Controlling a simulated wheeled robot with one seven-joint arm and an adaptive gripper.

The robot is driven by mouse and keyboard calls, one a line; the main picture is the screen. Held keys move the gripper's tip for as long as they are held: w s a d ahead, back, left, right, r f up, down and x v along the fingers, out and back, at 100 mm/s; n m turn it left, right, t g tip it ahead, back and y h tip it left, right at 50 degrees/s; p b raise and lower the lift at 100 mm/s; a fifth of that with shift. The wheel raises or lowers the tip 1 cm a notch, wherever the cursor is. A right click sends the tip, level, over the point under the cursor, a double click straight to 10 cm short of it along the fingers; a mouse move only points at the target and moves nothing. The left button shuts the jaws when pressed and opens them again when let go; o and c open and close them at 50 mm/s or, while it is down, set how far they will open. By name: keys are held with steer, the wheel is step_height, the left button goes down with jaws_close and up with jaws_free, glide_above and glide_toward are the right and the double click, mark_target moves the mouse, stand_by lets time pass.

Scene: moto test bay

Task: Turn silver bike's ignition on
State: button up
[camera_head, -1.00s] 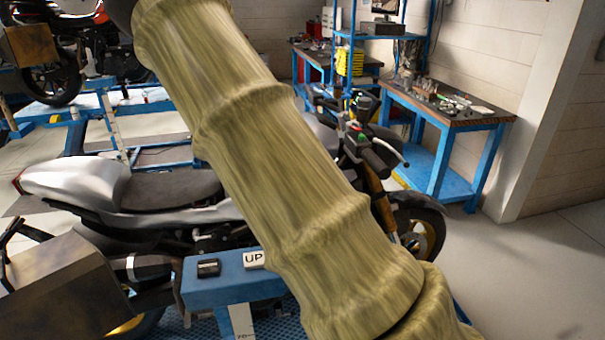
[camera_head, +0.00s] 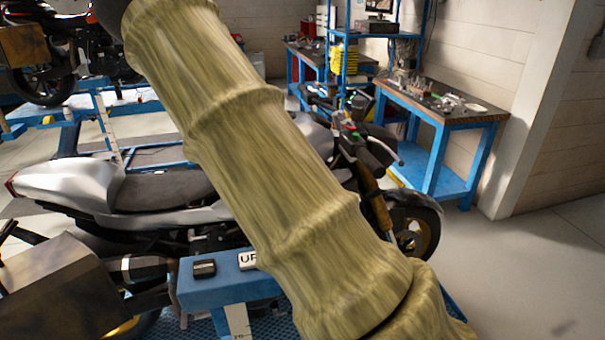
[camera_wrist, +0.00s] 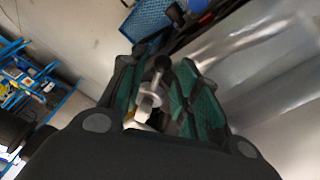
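The silver bike (camera_head: 72,184) stands on a blue lift in the head view, its tail at left and its front wheel at right. Its handlebar area (camera_head: 352,136) shows just right of my arm, which covers the bike's middle. The ignition cannot be made out in the head view. My gripper (camera_wrist: 166,62) shows only in the wrist view. Its green-padded fingers are apart. A small silver and white part (camera_wrist: 148,97) with a dark round end shows between them; I cannot tell what it is or whether the fingers touch it.
A blue lift post with an UP button (camera_head: 248,261) stands in front of the bike. A blue workbench (camera_head: 438,103) with small items stands behind it at right. Another bike (camera_head: 45,80) is on a lift at back left. The floor at right is clear.

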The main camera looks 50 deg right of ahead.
steer(key=shift+r, duration=0.15)
steer(key=v, duration=1.1)
steer(key=shift+a+r, duration=0.2)
steer(key=shift+r, duration=0.1)
steer(key=shift+w, duration=0.15)
